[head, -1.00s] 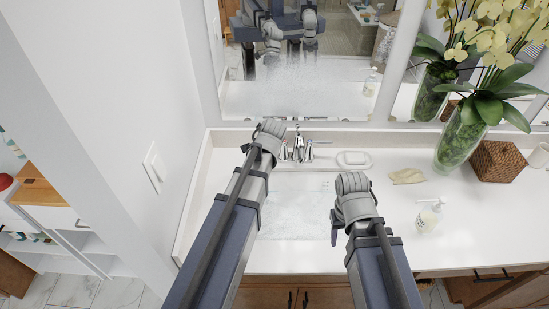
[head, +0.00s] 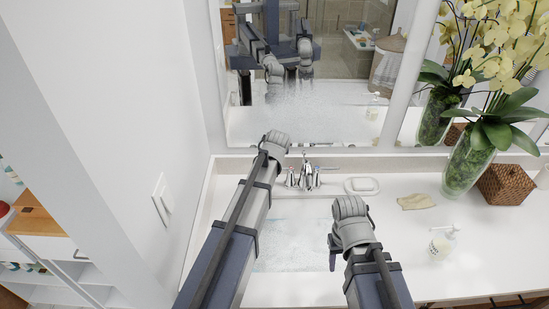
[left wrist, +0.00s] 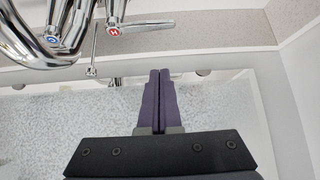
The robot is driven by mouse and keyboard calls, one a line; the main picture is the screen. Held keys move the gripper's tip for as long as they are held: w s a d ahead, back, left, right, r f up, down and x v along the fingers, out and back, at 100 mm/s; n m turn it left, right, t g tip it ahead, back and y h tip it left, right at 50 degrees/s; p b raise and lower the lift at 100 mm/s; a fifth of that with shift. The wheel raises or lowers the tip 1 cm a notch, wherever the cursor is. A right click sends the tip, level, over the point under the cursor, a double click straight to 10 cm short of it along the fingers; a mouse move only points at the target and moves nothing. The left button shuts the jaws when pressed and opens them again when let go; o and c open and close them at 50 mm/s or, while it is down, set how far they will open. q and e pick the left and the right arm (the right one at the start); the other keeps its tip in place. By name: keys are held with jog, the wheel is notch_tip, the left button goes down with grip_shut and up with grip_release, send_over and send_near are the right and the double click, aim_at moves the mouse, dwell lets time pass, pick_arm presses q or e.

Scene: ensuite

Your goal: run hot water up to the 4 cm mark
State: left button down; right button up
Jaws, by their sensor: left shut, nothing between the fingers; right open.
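The chrome faucet (head: 303,177) stands behind the sink basin (head: 295,245). In the left wrist view its red-marked handle (left wrist: 114,31) and blue-marked handle (left wrist: 53,40) show, with a thin lift rod (left wrist: 92,71) beside them. The basin has a pale speckled look; I cannot read a mark or level in it. My left gripper (left wrist: 160,72) is shut and empty, apart from the red-marked handle. In the head view its fingers are hidden behind its own wrist, left of the faucet. My right gripper (head: 333,252) is open over the basin's right side.
A soap dish (head: 362,186), tan cloth (head: 416,202), soap bottle (head: 442,243), wicker box (head: 507,184) and glass vase with orchids (head: 467,165) stand on the counter at right. A wall (head: 120,90) closes off the left. The mirror's (head: 310,105) lower part is hazy.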

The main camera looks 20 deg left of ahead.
pick_arm(q)
jog(key=b+x, duration=0.7)
jog(key=x, duration=0.3)
pick_arm(e)
notch_tip(320, 180, down, 8)
jog(key=shift+r, duration=0.25)
pick_arm(q)
jog(key=s, duration=0.2)
jog(key=s+d, duration=0.1)
jog(key=s, duration=0.1)
jog(key=shift+s+d, duration=0.2)
jog(key=shift+d, duration=0.05)
jog(key=shift+s+d, duration=0.15)
jog(key=shift+s, duration=0.3)
jog(key=shift+s+d, duration=0.2)
jog(key=shift+s, duration=0.3)
